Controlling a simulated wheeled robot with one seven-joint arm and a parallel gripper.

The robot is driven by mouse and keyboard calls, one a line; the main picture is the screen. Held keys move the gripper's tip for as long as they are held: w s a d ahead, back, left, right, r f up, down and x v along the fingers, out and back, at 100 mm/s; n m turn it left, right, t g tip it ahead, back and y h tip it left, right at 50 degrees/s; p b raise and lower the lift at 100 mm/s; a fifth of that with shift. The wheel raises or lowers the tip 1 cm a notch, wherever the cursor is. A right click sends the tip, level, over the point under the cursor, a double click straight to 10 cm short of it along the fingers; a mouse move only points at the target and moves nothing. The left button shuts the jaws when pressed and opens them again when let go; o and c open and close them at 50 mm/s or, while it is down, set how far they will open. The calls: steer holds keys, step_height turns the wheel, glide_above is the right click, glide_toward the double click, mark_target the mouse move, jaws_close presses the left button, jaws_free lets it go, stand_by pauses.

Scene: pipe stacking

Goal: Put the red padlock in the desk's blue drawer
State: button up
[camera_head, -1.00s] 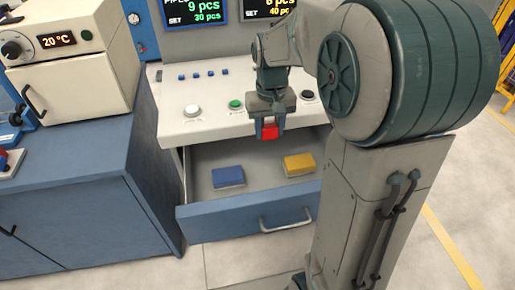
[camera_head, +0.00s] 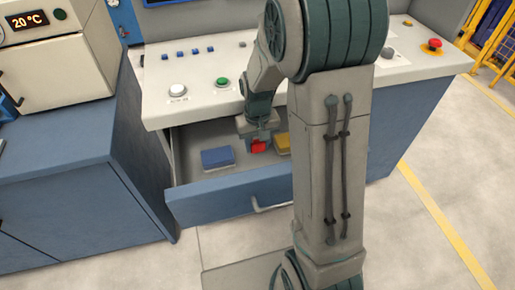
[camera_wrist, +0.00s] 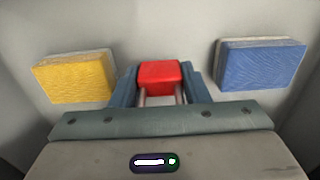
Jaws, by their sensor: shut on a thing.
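The red padlock (camera_head: 258,146) is held in my gripper (camera_head: 259,137), inside the open blue drawer (camera_head: 230,197), between a blue block and a yellow block. In the wrist view the padlock's red body (camera_wrist: 159,75) and its metal shackle show between the two fingers of my gripper (camera_wrist: 158,88). The fingers are shut on it. I cannot tell whether the padlock touches the drawer floor.
In the drawer, a blue sponge-like block (camera_head: 217,157) lies left of the padlock and a yellow one (camera_head: 283,143) lies right. The desk panel (camera_head: 200,78) with buttons overhangs the drawer's back. A blue cabinet (camera_head: 75,150) stands at the left.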

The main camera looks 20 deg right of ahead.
steer(key=shift+f, duration=1.2)
steer(key=shift+f, duration=0.1)
steer(key=shift+f+b, duration=0.15)
steer(key=shift+b, duration=0.15)
steer(key=o, duration=1)
steer(key=shift+r, duration=0.2)
